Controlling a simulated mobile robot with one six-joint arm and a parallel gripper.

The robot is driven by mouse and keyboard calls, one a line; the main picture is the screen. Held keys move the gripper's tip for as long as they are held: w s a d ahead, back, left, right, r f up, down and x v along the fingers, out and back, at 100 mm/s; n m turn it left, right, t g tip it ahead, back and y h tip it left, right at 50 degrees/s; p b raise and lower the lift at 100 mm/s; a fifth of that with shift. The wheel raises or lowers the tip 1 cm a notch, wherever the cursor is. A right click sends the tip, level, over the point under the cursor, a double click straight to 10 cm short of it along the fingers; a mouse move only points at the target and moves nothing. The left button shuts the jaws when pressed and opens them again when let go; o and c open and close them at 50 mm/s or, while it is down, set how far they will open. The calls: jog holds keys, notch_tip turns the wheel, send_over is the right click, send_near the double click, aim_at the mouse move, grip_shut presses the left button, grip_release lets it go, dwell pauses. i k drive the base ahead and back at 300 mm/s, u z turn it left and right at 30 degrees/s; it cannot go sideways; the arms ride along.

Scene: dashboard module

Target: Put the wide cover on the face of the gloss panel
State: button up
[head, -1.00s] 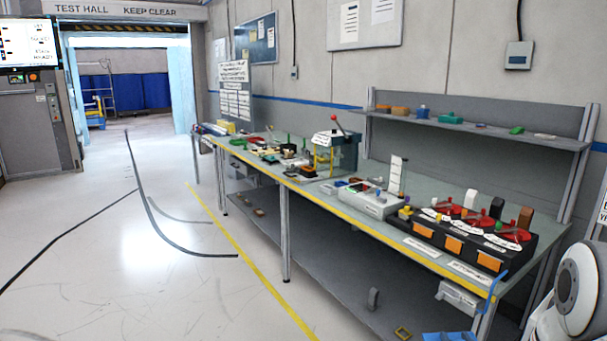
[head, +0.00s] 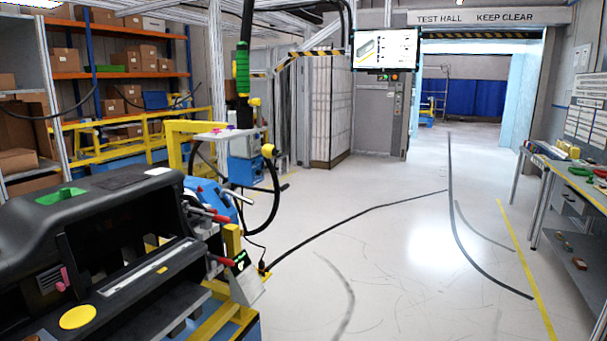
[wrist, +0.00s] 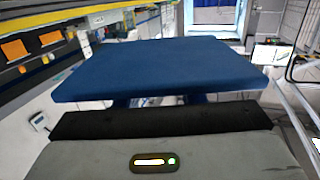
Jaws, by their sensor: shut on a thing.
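A wide, flat blue slab, which I take to be the wide cover (wrist: 160,70), fills the upper middle of the wrist view. My gripper (wrist: 158,101) is shut on it; the slab hides most of the fingers. The cover is held in front of the gripper's dark front bar, clear of other surfaces as far as I can see. In the head view a black dashboard module (head: 110,215) stands at the lower left. Its front has dark panels and a long slotted strip; I cannot tell which is the gloss panel. My gripper is outside the head view.
The dashboard module sits on a blue and yellow stand (head: 215,322) with red-handled clamps (head: 215,212). A workbench (head: 585,188) is at the right edge. Cables lie on the open floor (head: 400,270) between them. Shelves with boxes (head: 130,55) stand behind.

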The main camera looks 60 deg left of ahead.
aim_at(120, 180)
jog(key=u, duration=0.05)
jog(key=i, duration=1.8)
jog(key=u, duration=3.4)
jog(key=i, duration=0.2)
jog(key=u, duration=1.1)
jog(key=i, duration=0.95)
jog(key=z, duration=0.45)
